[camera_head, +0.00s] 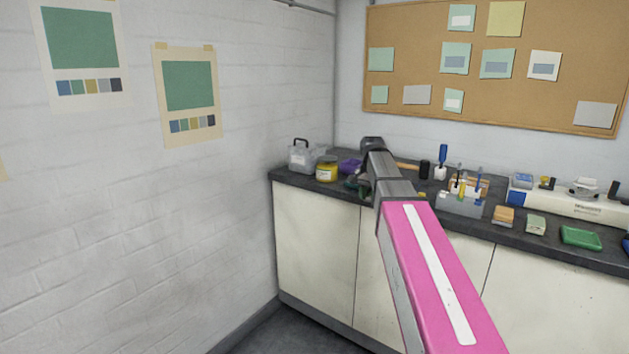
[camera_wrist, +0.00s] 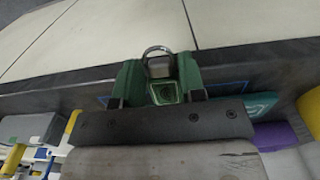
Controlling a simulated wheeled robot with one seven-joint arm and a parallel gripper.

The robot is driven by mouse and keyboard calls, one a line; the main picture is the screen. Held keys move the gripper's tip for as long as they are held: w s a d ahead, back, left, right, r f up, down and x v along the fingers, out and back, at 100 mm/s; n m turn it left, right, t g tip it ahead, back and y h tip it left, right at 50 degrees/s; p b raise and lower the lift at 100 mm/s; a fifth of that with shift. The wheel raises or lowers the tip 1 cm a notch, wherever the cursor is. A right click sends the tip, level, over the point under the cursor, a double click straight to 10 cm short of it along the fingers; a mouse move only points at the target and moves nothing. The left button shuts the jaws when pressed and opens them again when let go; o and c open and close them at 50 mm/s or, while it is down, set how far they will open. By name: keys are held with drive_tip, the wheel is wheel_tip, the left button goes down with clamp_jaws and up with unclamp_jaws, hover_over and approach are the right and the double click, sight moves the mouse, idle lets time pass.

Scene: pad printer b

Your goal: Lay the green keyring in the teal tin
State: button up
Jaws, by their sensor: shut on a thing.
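My gripper (camera_wrist: 160,88) is shut on the green keyring (camera_wrist: 167,95) in the wrist view. Its green fob sits between the two dark green fingers, and its metal ring sticks out beyond the fingertips. The teal tin (camera_wrist: 263,104) shows partly to the right of the fingers in the wrist view, beside a purple thing; the rest of it is hidden behind the gripper. In the head view my gripper (camera_head: 364,188) is small, over the counter's front edge and mostly behind my arm. The keyring cannot be made out there.
A yellow jar (camera_head: 327,169), a purple thing (camera_head: 350,166) and a clear box (camera_head: 305,157) stand at the counter's left end. A rack of tools (camera_head: 461,202) stands right of my arm. The dark counter's front edge (camera_wrist: 75,88) crosses the wrist view.

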drive_tip(key=shift+r, duration=0.1)
drive_tip(key=shift+r, duration=1.95)
